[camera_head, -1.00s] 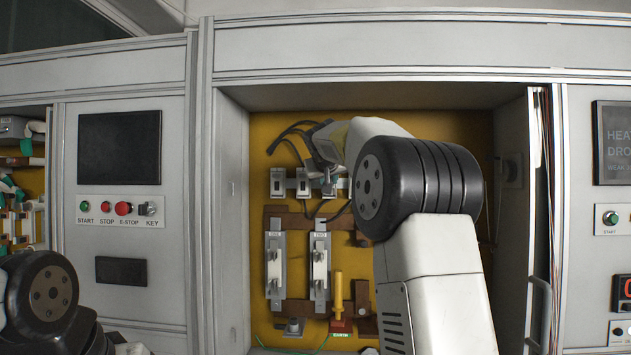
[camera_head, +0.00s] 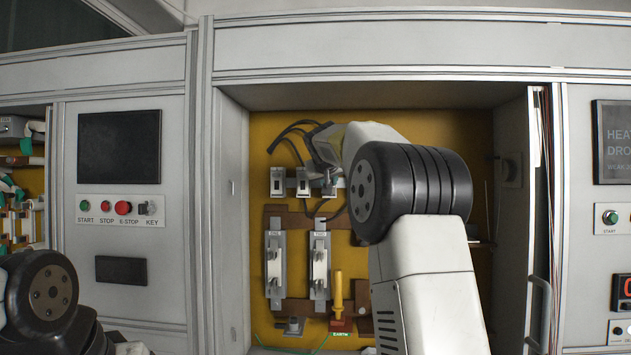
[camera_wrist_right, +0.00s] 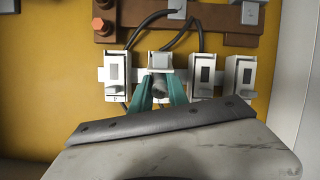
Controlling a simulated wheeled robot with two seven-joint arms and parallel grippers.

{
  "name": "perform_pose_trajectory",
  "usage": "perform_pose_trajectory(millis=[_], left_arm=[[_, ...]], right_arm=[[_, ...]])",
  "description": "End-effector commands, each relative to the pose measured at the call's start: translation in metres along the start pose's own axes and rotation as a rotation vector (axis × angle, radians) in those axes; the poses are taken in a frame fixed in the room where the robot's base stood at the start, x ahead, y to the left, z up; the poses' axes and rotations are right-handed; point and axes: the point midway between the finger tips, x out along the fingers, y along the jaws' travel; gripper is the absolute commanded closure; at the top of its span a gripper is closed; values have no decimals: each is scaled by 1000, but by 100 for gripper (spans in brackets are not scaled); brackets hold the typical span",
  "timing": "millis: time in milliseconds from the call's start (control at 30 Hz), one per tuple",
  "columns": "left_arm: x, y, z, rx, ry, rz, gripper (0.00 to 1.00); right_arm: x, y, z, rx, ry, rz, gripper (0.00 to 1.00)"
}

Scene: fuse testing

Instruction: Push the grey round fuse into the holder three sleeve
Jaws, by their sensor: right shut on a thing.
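My right gripper (camera_wrist_right: 162,90) has green fingers and is shut on the grey round fuse (camera_wrist_right: 160,84), which shows only in part between them. The fingertips are at the lower end of holder three (camera_wrist_right: 160,61), second from the left in the wrist view. Whether the fuse is inside the sleeve cannot be told. In the head view the right gripper (camera_head: 328,187) is small, at the third holder from the left, partly covering it. My left arm shows at the lower left, its gripper out of view.
Other white holders (camera_wrist_right: 204,75) stand close on both sides of the gripper. Black cables (camera_wrist_right: 150,22) run near holder three. Below the holders in the head view are two tall fuse carriers (camera_head: 275,265) and a yellow handle (camera_head: 338,290). The cabinet walls enclose my right arm.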

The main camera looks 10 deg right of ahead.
Motion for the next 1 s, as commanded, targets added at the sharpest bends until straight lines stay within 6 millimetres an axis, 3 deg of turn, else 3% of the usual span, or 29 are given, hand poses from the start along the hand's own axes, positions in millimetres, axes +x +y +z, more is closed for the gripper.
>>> perform_pose_trajectory(millis=[467,500,600,1000], left_arm=[[0,0,0,0,0,0,54],[0,0,0,0,0,0,54],[0,0,0,0,0,0,54],[0,0,0,0,0,0,54]], right_arm=[[12,0,0,0,0,0,100],[12,0,0,0,0,0,74],[12,-1,0,0,0,-1,54],[13,-6,1,-1,-2,-8,54]])
